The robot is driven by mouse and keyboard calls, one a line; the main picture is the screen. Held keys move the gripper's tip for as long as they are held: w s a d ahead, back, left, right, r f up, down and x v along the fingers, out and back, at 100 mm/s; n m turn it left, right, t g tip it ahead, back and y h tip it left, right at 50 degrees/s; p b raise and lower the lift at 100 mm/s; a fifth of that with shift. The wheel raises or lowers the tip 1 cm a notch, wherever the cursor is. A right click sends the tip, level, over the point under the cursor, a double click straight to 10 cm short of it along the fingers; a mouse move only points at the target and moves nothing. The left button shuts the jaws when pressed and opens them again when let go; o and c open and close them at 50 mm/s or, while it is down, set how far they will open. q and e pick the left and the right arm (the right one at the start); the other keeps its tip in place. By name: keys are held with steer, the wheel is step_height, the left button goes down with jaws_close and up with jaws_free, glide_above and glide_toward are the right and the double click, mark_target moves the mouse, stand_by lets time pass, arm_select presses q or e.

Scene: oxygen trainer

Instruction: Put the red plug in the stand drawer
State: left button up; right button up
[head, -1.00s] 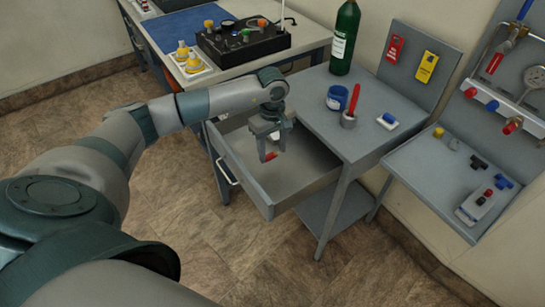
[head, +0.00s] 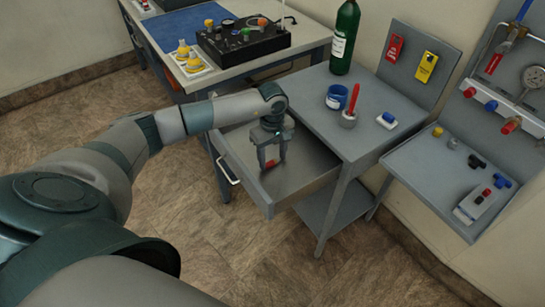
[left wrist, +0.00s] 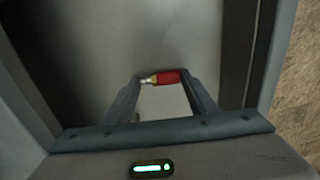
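The red plug (head: 271,163) is between the fingertips of my left gripper (head: 272,163), inside the open stand drawer (head: 243,185). In the left wrist view the red plug (left wrist: 168,77) lies crosswise, with a yellow band and a pale metal tip pointing left. It spans the gap between the two fingers of the left gripper (left wrist: 161,78), which appears shut on it. The grey drawer floor (left wrist: 165,35) is below; whether the plug touches it cannot be told. My right gripper is not in view.
A green bottle (head: 344,38) stands at the back. A grey shelf (head: 430,175) with small fittings is at right.

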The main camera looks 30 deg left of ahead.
mark_target(272, 161)
arm_select(q)
steer(key=o, duration=0.3)
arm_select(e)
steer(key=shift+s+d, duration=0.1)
arm_select(q)
steer(key=shift+r, duration=0.25)
step_height(272, 161, up, 12)
steer(key=b, duration=0.2)
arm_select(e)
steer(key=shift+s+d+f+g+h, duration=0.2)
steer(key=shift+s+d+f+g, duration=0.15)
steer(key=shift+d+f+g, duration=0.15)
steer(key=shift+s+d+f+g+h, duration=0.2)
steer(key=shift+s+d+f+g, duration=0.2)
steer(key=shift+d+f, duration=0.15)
